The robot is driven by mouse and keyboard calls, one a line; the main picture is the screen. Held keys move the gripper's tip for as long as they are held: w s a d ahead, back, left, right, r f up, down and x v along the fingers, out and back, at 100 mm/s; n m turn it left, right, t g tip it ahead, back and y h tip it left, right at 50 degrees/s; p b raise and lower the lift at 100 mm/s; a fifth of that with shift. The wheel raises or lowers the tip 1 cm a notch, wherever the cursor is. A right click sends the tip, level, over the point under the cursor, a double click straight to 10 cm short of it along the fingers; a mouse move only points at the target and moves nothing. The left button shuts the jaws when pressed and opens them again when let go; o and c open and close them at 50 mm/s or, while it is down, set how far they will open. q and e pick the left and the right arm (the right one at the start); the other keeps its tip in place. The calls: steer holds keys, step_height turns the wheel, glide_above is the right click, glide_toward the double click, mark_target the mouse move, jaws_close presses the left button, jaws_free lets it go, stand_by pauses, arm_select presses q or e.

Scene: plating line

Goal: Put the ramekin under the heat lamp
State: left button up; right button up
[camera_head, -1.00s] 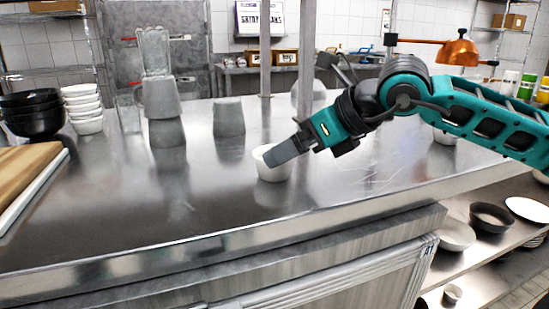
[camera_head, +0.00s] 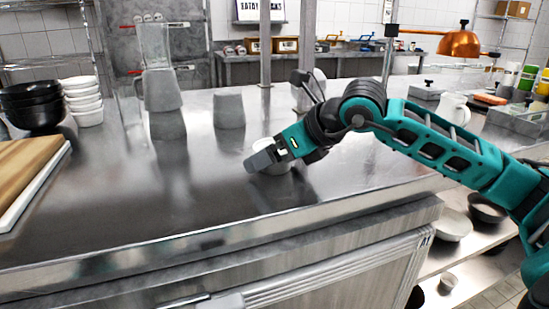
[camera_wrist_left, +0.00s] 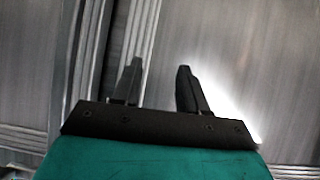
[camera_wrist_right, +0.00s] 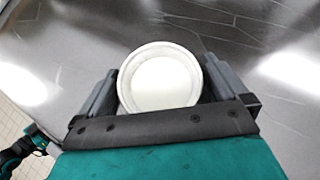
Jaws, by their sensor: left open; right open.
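The white ramekin (camera_head: 279,168) stands on the steel counter (camera_head: 150,215), partly hidden by my right gripper (camera_head: 260,160). In the right wrist view the ramekin (camera_wrist_right: 160,82) appears between the two open fingers of the right gripper (camera_wrist_right: 160,88), its round mouth facing the camera and empty. The fingers lie close along its sides; I cannot tell whether they touch it. The copper heat lamp (camera_head: 460,43) hangs at the back right. My left gripper (camera_wrist_left: 158,88) is open and empty in the left wrist view, with metal surfaces behind it; it is outside the head view.
Black bowls (camera_head: 32,108) and white bowls (camera_head: 82,98) are stacked at the left, near a wooden board (camera_head: 25,170). A white jug (camera_head: 454,108) stands at the right. The counter's front middle is clear.

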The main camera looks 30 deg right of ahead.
steer(key=c, duration=1)
steer(key=shift+r, duration=0.2)
steer(key=shift+c, duration=0.2)
step_height(320, 180, up, 20)
steer(key=p, duration=0.7)
steer(key=shift+f, duration=0.2)
stand_by(0.7)
